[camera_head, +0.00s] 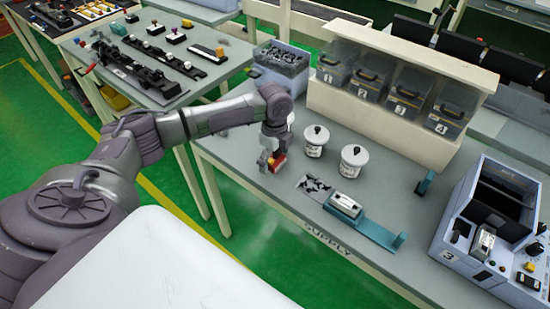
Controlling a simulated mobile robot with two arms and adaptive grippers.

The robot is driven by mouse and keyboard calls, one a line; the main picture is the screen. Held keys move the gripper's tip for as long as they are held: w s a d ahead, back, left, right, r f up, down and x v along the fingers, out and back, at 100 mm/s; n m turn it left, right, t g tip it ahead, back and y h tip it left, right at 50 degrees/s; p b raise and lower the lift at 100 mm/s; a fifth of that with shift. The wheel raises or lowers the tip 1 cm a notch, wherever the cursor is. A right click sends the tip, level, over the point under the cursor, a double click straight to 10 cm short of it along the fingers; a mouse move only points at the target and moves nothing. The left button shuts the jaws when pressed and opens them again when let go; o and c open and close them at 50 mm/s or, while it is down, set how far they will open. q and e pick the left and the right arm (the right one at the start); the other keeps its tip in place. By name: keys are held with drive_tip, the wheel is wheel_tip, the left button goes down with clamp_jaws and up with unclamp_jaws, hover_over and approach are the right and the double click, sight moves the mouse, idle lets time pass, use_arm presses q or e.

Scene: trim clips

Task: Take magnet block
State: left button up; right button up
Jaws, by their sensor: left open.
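A small red block (279,162), which looks like the magnet block, is near the left edge of the supply table (240,152). My left gripper (270,163) points down at the red block, its open fingers right at it. The fingers partly hide the block, and I cannot tell whether they touch it. My right gripper is not in view.
Two white lidded pots (315,141) (353,161) stand right of my left gripper. Numbered bins (373,76) and a grey crate (281,66) stand behind.

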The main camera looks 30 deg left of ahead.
use_arm(q)
drive_tip(key=c, duration=1.4)
drive_tip(key=shift+r, duration=0.1)
